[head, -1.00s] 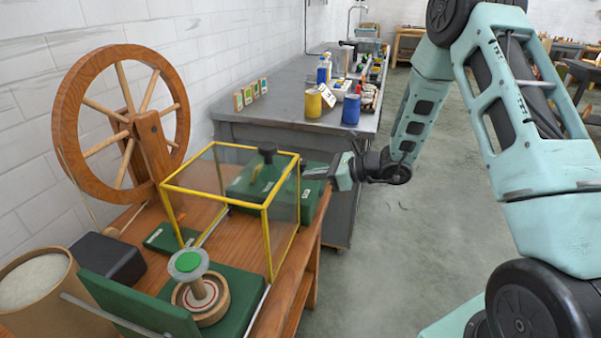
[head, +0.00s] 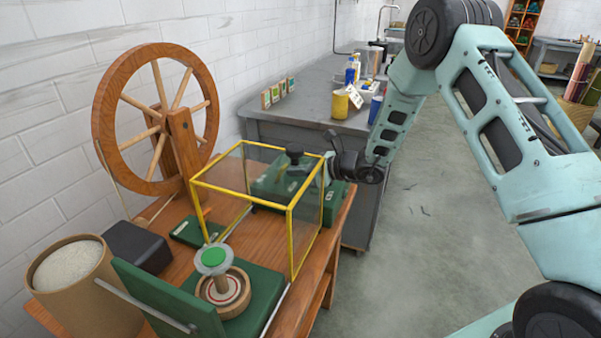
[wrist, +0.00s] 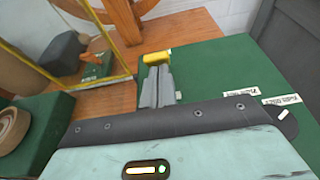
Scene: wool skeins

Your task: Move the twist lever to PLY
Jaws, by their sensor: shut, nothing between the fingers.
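The green box (head: 275,190) stands at the far right of the wooden bench, partly seen through a yellow-edged clear case. A black knob (head: 294,151) rises at it in the head view. In the wrist view the green top (wrist: 215,70) carries two white labels (wrist: 240,92), too small to read surely. A short yellow piece (wrist: 156,57), perhaps the lever's handle, lies just beyond my fingertips. My gripper (wrist: 156,75) is shut and empty, right at the yellow piece; I cannot tell whether they touch. In the head view my gripper (head: 327,168) is over the box's right part.
The clear case with yellow edges (head: 291,240) stands left of and nearer than my gripper. A wooden wheel (head: 105,125), a round tub (head: 75,290) and a green-topped spindle (head: 214,258) share the bench. A grey counter (head: 320,115) is behind.

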